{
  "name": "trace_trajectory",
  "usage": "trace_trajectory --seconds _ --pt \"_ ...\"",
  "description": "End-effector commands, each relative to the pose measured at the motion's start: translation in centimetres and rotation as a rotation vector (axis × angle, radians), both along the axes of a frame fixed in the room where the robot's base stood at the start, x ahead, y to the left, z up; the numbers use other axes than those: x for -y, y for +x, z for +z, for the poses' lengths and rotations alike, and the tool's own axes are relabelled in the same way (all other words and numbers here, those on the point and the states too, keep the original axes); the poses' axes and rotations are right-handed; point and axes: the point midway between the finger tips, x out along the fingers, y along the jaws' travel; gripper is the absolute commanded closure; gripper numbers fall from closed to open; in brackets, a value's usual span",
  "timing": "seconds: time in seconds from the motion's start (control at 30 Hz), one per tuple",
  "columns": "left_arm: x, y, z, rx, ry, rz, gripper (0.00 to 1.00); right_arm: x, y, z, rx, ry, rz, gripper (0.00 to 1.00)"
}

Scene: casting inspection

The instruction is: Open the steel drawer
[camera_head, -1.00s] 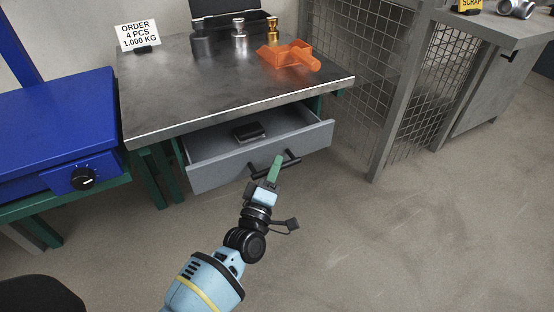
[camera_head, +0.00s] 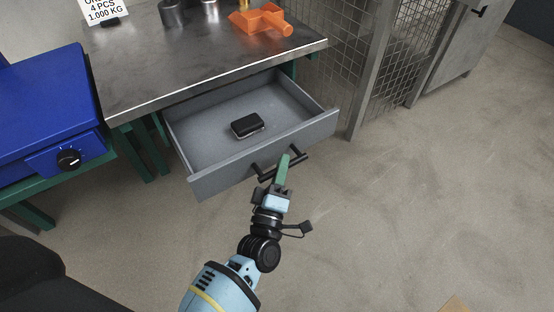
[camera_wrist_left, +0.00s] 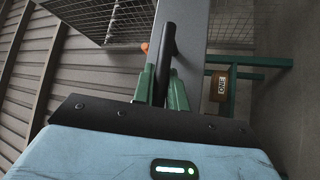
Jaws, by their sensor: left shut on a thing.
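The grey steel drawer (camera_head: 199,184) is pulled well out from under the steel-topped bench, and its inside shows in the head view. A small black case (camera_head: 247,124) lies in it. The drawer's black bar handle (camera_head: 299,157) is on its front. My left gripper (camera_head: 283,168) is shut on the handle. In the left wrist view, the green fingers (camera_wrist_left: 163,88) sit on both sides of the dark handle bar (camera_wrist_left: 168,45). My right gripper is in neither view.
An orange scoop (camera_head: 262,20) and metal weights (camera_head: 172,12) stand on the bench top (camera_head: 200,60). A blue machine (camera_head: 45,110) with a black knob is at left. A wire mesh partition (camera_head: 395,75) stands at right.

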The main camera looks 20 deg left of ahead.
Motion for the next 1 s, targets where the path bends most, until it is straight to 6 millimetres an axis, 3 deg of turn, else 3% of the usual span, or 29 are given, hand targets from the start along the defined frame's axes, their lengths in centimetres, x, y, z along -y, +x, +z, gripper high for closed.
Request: trace_trajectory --seconds 0.3,0.33,0.47,1.0 --pt "0.04 -0.05 -0.05 0.0 0.002 0.001 1.0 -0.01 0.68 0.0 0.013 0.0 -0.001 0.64" --pt "0.03 -0.04 -0.05 0.0 0.002 0.001 0.82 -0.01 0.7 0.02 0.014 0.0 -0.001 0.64" --pt "0.02 -0.04 -0.04 0.0 0.001 0.0 0.65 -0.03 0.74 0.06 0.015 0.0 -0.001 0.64" --pt "0.06 -0.29 -0.44 -0.001 0.001 0.001 0.64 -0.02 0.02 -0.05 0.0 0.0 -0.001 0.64"
